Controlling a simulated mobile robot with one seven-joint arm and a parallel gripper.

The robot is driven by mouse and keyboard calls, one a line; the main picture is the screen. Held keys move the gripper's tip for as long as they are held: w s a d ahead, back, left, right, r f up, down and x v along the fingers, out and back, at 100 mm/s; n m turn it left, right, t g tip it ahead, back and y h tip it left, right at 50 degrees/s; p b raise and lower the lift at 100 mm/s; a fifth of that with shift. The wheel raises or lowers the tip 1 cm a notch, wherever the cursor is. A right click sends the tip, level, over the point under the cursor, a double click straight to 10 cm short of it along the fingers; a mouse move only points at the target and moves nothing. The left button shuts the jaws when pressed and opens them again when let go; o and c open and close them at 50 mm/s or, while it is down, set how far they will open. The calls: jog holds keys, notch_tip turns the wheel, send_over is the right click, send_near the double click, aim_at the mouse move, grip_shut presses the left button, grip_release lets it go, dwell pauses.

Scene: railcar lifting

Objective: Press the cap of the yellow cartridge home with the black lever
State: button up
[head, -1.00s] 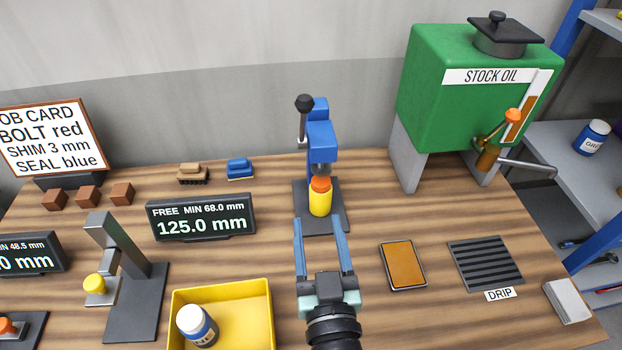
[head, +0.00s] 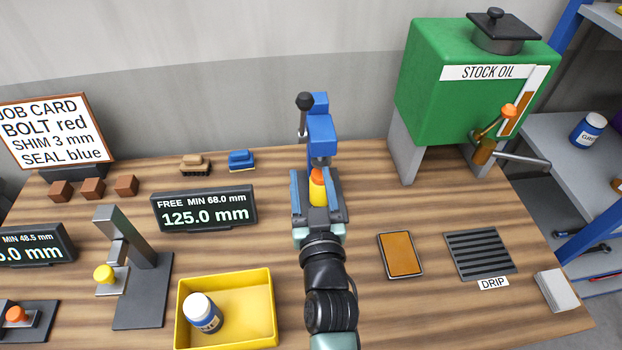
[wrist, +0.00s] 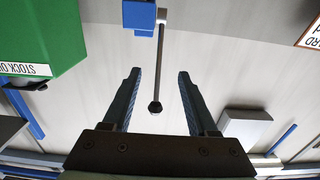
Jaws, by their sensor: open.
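The yellow cartridge (head: 317,193) stands upright on the dark base of the blue press (head: 321,135), with its orange cap (head: 317,174) on top, under the press head. I cannot tell how far the cap is seated. The black lever knob (head: 304,101) stands up at the press's left. In the wrist view the lever knob (wrist: 155,107) shows between my fingers, beyond them. My gripper (head: 316,178) is open and empty. In the head view its fingers lie on either side of the cartridge, but their depth and any contact are unclear. The wrist view does not show the cartridge.
A green stock oil tank (head: 465,110) stands right of the press. A display (head: 204,208) reading 125.0 mm and a grey stand (head: 140,290) are left. A yellow bin (head: 250,305) with a blue jar is in front. An orange-topped pad (head: 400,254) lies right.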

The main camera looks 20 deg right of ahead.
grip_shut()
jog(key=c, duration=0.8)
grip_release()
jog(key=o, duration=0.9)
jog(key=shift+s, duration=0.1)
jog(key=shift+b+v, duration=2.1)
jog(key=shift+v, duration=4.3)
